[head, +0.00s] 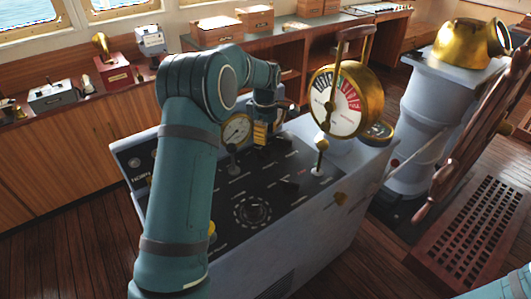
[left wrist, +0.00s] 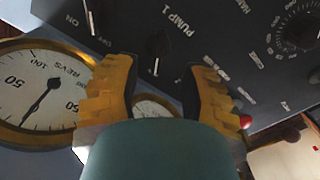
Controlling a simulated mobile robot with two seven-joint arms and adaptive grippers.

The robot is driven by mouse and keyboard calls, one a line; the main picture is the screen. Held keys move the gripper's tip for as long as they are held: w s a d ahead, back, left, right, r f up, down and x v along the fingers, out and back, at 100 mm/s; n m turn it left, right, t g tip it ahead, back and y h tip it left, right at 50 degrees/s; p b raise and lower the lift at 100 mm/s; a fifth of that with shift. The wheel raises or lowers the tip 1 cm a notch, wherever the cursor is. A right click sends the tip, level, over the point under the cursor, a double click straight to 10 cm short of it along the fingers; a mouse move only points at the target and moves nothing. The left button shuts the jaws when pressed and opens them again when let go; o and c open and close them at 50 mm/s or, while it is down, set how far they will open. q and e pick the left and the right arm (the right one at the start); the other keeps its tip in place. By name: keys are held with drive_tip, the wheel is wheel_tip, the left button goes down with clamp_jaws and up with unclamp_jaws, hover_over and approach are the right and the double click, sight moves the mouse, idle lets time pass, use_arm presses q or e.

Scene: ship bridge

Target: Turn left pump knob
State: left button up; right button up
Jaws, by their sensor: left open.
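The dark control panel (head: 275,205) tops a grey console. In the left wrist view a small black knob (left wrist: 157,42) stands on the panel (left wrist: 225,28) beside the lettering "PUMP 1". A second slim switch (left wrist: 90,17) sits left of it, by "ON" and "OFF". My left gripper (head: 262,132) is over the far part of the panel, and its arm hides much of the panel's left side. In the left wrist view the left gripper (left wrist: 158,92) has its yellow fingers apart, with nothing between the tips. The "PUMP 1" knob shows beyond the fingertips, apparently untouched.
A round gauge (head: 236,130) stands just left of the gripper. A brass telegraph (head: 337,100) with a lever rises to its right. A dial (left wrist: 300,27) is on the panel. A wooden ship's wheel (head: 470,135) and grey pedestal (head: 432,110) stand further right.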

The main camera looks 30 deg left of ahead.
sight(265, 150)
use_arm(q)
wheel_tip(265, 150, down, 8)
drive_tip(key=shift+r+b, duration=0.25)
drive_tip(key=shift+b, duration=0.15)
clamp_jaws()
